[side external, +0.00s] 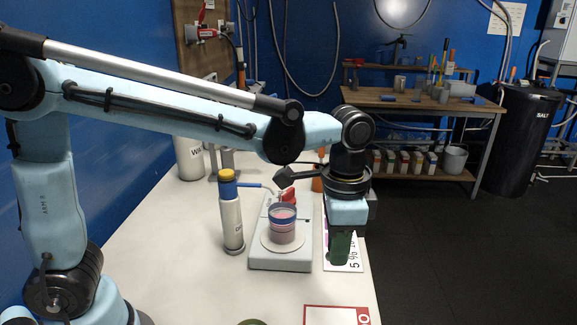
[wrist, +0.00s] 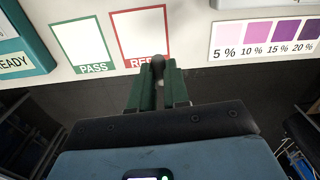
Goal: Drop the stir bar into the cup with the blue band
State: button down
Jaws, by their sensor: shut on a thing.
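The cup with the blue band (side external: 283,213) holds pinkish liquid and stands upright on the round plate of a white device (side external: 282,263) in the side external view. My gripper (side external: 340,262) points down to the right of the cup, apart from it, beyond the device's edge. In the wrist view my gripper (wrist: 158,92) has its green fingers shut on a small dark rounded piece, which I take to be the stir bar (wrist: 158,67). Most of the bar is hidden between the fingers. The cup is not in the wrist view.
A tall white bottle with a yellow-and-blue cap (side external: 231,212) stands left of the device. A percentage colour card (wrist: 265,40) lies on the table, with green PASS (wrist: 86,46) and red-framed (wrist: 140,36) cards nearby. The table's right edge drops to dark floor.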

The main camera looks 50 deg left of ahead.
jog(key=w+a+r, duration=0.2)
jog(key=a, duration=0.6)
jog(key=w+a+r, duration=0.2)
jog(key=a, duration=0.7)
jog(key=shift+f, duration=2.95)
jog(key=c, duration=1)
grip_release()
jog(key=shift+c, duration=0.2)
jog(key=shift+r, duration=0.1)
notch_tip(320, 180, up, 12)
